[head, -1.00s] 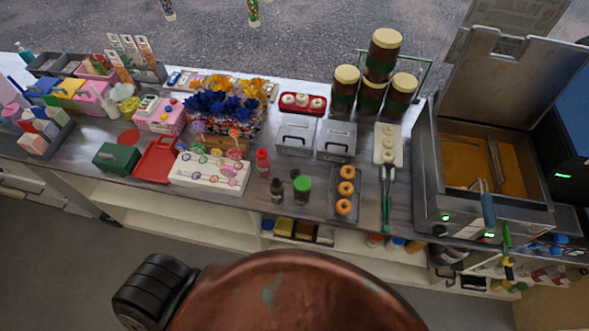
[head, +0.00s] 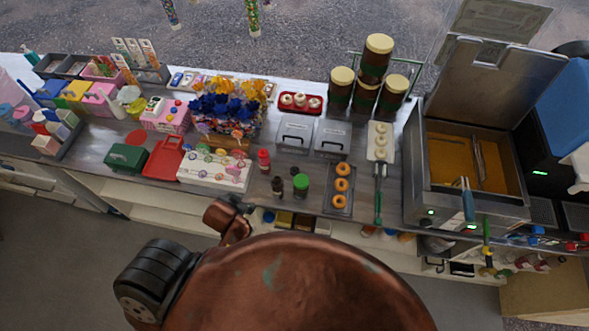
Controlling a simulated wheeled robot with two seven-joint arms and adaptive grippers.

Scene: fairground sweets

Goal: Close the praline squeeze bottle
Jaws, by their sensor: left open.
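A small dark brown bottle (head: 277,187), which looks like the praline squeeze bottle, stands upright near the counter's front edge. Its top is too small to make out clearly. A small dark round piece (head: 294,171), perhaps its cap, lies on the counter just behind and to the right of it. My left gripper (head: 243,204) is at the counter's front edge, left of and in front of the brown bottle, apart from it. It is open, with nothing seen in it. My right gripper is not in view.
A green-capped jar (head: 300,186) stands close to the bottle's right, and a red bottle (head: 263,160) behind its left. A white lollipop stand (head: 212,180) is to the left, a doughnut tray (head: 341,205) to the right.

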